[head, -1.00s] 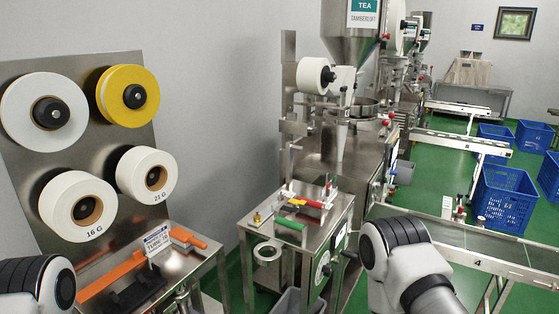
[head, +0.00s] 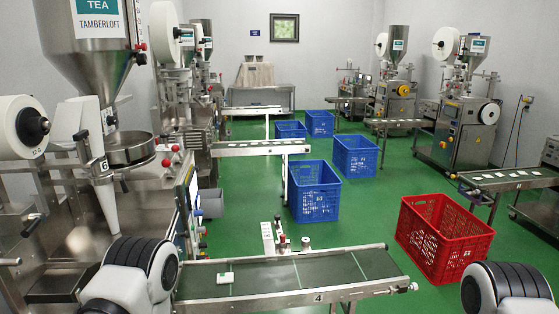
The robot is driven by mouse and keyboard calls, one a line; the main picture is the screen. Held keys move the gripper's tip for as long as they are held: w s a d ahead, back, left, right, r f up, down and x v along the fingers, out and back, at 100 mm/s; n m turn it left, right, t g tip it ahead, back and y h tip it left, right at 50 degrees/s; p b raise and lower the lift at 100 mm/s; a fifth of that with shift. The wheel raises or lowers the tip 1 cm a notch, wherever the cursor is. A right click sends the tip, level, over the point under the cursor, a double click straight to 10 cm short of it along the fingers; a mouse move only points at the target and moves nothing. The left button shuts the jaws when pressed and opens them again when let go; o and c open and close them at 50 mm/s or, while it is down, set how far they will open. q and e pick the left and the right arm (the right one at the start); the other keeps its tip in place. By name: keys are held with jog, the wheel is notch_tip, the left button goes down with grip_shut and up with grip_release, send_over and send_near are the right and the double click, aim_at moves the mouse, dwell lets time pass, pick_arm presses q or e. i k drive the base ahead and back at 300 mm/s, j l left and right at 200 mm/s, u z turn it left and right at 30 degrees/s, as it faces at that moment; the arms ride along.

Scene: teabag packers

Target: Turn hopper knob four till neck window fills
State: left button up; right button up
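A steel hopper (head: 92,68) with a teal TEA TAMBERLOFT label stands at the upper left on the nearest packing machine. Red-tipped knobs (head: 141,52) show at the hopper's right side and further red knobs (head: 170,158) sit lower, by the round steel pan. I cannot tell which is the hopper knob, and I cannot make out a neck window or its fill. The conveyor in front (head: 292,276) carries the number 4. Parts of my two arms show at the bottom left and bottom right, but neither gripper is in view.
Blue crates (head: 315,190) stand on the green floor beyond the conveyor. A red crate (head: 447,238) stands to the right. More packing machines (head: 466,100) line the right side. The floor between crates and right-hand machines is clear.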

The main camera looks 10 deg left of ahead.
aim_at(141, 58)
jog(key=i+u, duration=0.1)
jog(key=i, duration=0.55)
jog(key=i+l+u, duration=0.1)
jog(key=i, duration=0.6)
jog(key=i+l+u, duration=0.1)
jog(key=i+l, duration=0.15)
jog(key=i, duration=0.4)
